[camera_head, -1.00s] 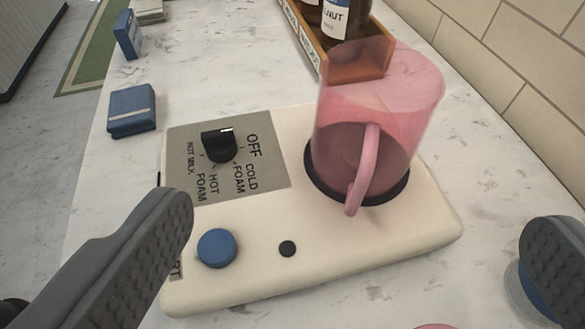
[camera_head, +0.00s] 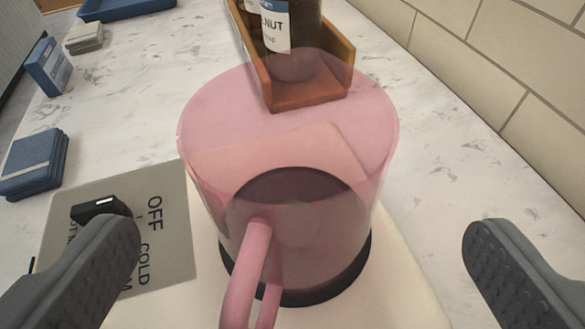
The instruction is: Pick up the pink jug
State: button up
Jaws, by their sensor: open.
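The translucent pink jug (camera_head: 215,195) stands upright on the dark round pad of the cream frothing machine (camera_head: 405,290). Its handle (camera_head: 245,270) faces me, at the lower middle of the view. A dark shape shows through its wall. My gripper (camera_head: 300,245) is open, with one grey finger on each side of the jug in the picture. Clear gaps show between both fingers and the jug, and nothing is held. The left finger partly hides the machine's dial panel (camera_head: 175,220) and black knob.
A wooden box (camera_head: 310,95) with syrup bottles stands close behind the jug. A tiled wall (camera_head: 490,60) runs along the right. Dark blue packets (camera_head: 35,160) lie at the left on the marble counter (camera_head: 130,110), which has clear room there.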

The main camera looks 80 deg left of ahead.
aim_at(289, 216)
jog(key=shift+x, duration=2.75)
jog(key=shift+s+a+r, duration=0.1)
jog(key=shift+s+r, duration=0.05)
jog(key=shift+s, duration=0.05)
jog(key=c, duration=1.6)
